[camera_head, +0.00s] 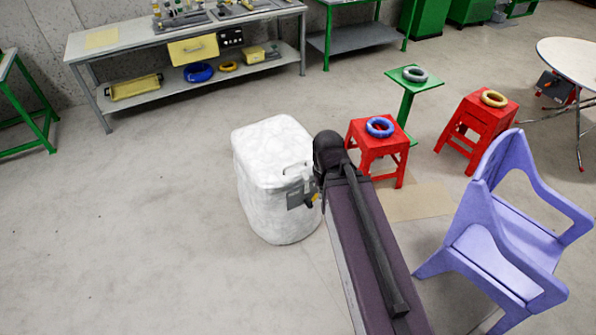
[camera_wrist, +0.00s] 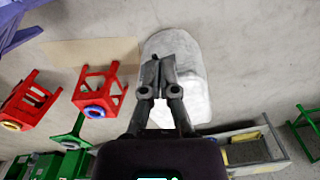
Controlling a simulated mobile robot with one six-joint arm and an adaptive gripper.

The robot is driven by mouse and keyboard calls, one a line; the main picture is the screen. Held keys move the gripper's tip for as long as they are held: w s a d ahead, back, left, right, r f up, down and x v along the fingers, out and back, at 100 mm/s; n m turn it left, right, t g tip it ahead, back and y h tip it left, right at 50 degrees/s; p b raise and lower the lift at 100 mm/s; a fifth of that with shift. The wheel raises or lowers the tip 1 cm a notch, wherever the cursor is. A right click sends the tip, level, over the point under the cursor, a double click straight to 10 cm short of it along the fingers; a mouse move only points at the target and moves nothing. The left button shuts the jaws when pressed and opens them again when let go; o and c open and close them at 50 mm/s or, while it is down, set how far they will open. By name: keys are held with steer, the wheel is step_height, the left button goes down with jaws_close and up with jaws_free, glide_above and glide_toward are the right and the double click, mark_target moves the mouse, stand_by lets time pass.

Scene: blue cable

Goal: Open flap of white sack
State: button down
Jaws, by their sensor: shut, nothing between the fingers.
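The white sack (camera_head: 265,180) stands upright on the floor near the middle of the head view, its rounded top facing up. In the wrist view the sack (camera_wrist: 196,100) lies behind my fingers. My gripper (camera_wrist: 158,62) is shut and empty, its fingertips close together in front of the sack. In the head view my arm hides part of the gripper, which is at the sack's right side. I cannot tell whether it touches the sack. No raised flap is clear.
A red stool (camera_head: 372,150) with a blue ring (camera_head: 380,120) stands just right of the sack. Another red stool (camera_head: 478,125) and a purple chair (camera_head: 500,245) are farther right. A workbench (camera_head: 130,42) stands behind. The floor left of the sack is clear.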

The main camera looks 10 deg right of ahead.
steer(key=shift+a, duration=0.1)
steer(key=w+a+f+m+t+y+b, duration=0.45)
steer(key=w+f+b, duration=0.55)
steer(key=b, duration=0.6)
steer(key=w+a+f+m+t+y+b, duration=0.3)
steer(key=w+a+f+m+y+b, duration=0.25)
steer(key=w+f+b, duration=0.6)
steer(key=m+t+h+b, duration=0.3)
steer(key=m+t+b, duration=0.9)
steer(key=m+b, duration=1.6)
glide_toward(297, 177)
step_height(297, 177, up, 4)
steer(key=n+b, duration=0.6)
steer(key=shift+r+h, duration=0.15)
steer(key=shift+h, duration=0.25)
steer(key=shift+w+a+g, duration=0.1)
steer(key=shift+w+g, duration=0.1)
steer(key=shift+g, duration=0.05)
steer(key=shift+p+x, duration=0.85)
steer(key=shift+x, duration=4)
